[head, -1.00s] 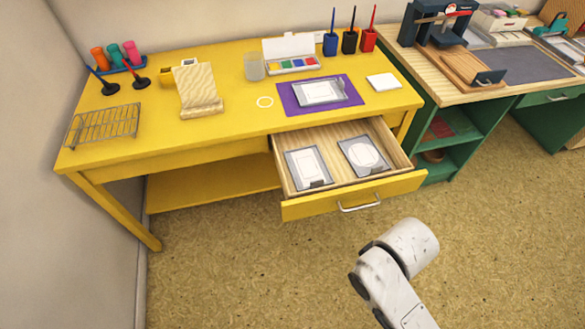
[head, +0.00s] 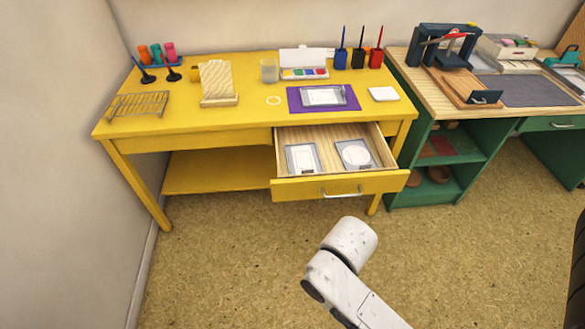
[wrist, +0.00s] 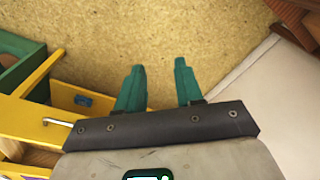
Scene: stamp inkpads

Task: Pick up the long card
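I cannot tell for sure which thing is the long card. In the head view, a grey-framed white rectangle (head: 303,158) and a grey-framed piece with a white round shape (head: 355,154) lie apart in the open drawer (head: 334,187). Another grey-framed white rectangle (head: 323,96) lies on a purple mat (head: 293,104) on the yellow table. A small white square (head: 383,94) lies to the right of the mat. My gripper (wrist: 159,68) shows in the wrist view, with its two green fingers apart and nothing between them. It is over bare floor, away from these things.
The yellow table (head: 140,125) also holds a wire rack (head: 138,104), a wooden stand (head: 217,84), a paint box (head: 303,72) and pots. A green bench (head: 425,160) stands to the right. The drawer juts out at the front. The floor (head: 230,260) before it is clear.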

